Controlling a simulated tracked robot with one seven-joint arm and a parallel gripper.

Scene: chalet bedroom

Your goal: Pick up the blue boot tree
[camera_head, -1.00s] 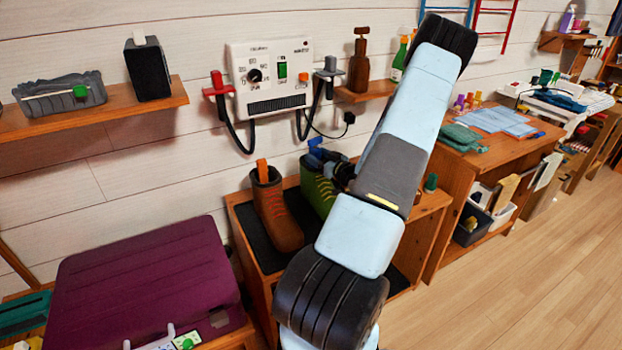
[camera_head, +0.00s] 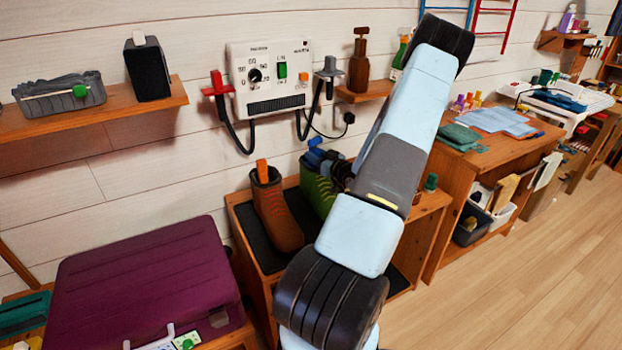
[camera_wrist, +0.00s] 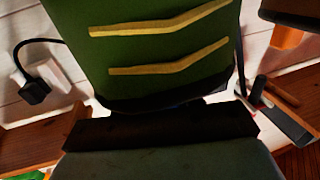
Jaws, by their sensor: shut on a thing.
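The blue boot tree (camera_head: 316,146) shows at the top of the green boot (camera_head: 317,188) with yellow laces, in the head view. My gripper (camera_head: 337,170) is at the top of that boot, close against the blue piece and shut on it. My arm hides part of the boot and of the grip. In the wrist view the green boot (camera_wrist: 165,55) fills the upper middle. A dark bar crosses below it, and I cannot make out the boot tree there.
A brown boot (camera_head: 277,212) with an orange top piece stands just left on the wooden rack (camera_head: 248,235). Above is a white wall unit (camera_head: 272,80) with hanging cables. A purple case (camera_head: 145,285) lies at lower left. Floor at right is open.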

